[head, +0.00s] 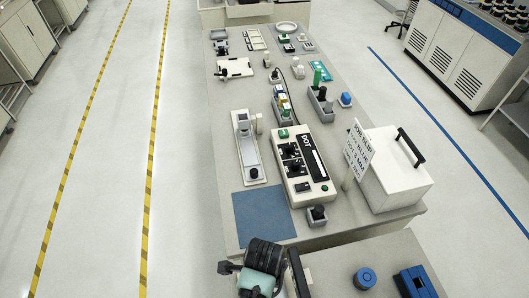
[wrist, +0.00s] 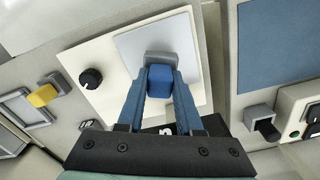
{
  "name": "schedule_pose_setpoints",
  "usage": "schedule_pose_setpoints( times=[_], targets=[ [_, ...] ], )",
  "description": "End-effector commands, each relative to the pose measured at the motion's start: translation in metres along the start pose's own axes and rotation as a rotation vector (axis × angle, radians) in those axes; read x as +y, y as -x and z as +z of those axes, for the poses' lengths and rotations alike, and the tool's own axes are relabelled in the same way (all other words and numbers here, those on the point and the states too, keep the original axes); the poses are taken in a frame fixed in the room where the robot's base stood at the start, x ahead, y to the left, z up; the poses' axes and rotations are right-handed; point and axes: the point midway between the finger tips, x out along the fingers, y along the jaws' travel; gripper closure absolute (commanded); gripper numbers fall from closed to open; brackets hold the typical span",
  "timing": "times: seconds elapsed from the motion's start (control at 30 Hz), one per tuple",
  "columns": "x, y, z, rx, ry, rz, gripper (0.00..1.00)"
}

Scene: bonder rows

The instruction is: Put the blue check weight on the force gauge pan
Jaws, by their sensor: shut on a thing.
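In the wrist view my gripper (wrist: 160,84) is shut on the blue check weight (wrist: 160,76), with one blue finger on each side. A grey piece shows just beyond the weight; I cannot tell whether it belongs to it. Behind the weight in the picture is a pale grey square plate, seemingly the force gauge pan (wrist: 185,35), on a cream housing (wrist: 110,95) with a black knob. The weight appears in front of the pan, but I cannot tell whether it touches. In the head view my arm is at the bottom; fingers and weight are hidden there.
A blue mat (head: 263,215) and a cream DOT control box (head: 306,166) lie on the long bench. A grey block with a black knob (head: 317,215) stands by its edge. The near table holds a blue round piece (head: 365,277) and a blue box (head: 415,282).

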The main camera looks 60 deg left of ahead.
Motion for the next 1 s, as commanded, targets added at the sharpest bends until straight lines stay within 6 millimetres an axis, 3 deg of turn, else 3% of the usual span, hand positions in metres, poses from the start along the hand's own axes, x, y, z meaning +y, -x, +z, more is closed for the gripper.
schedule_pose_setpoints(
  times=[0.13, 0.53, 0.57, 0.7, 1.0],
  targets=[
    [0.0, -0.014, 0.0, 0.0, 0.0, -0.001, 1.0],
    [0.0, -0.019, 0.0, 0.0, 0.0, -0.001, 1.0],
    [0.0, -0.018, 0.0, 0.0, 0.0, -0.001, 0.6],
    [0.0, -0.018, 0.0, 0.0, 0.0, -0.001, 0.35],
    [0.0, -0.017, 0.0, 0.0, 0.0, -0.001, 0.35]
  ],
)
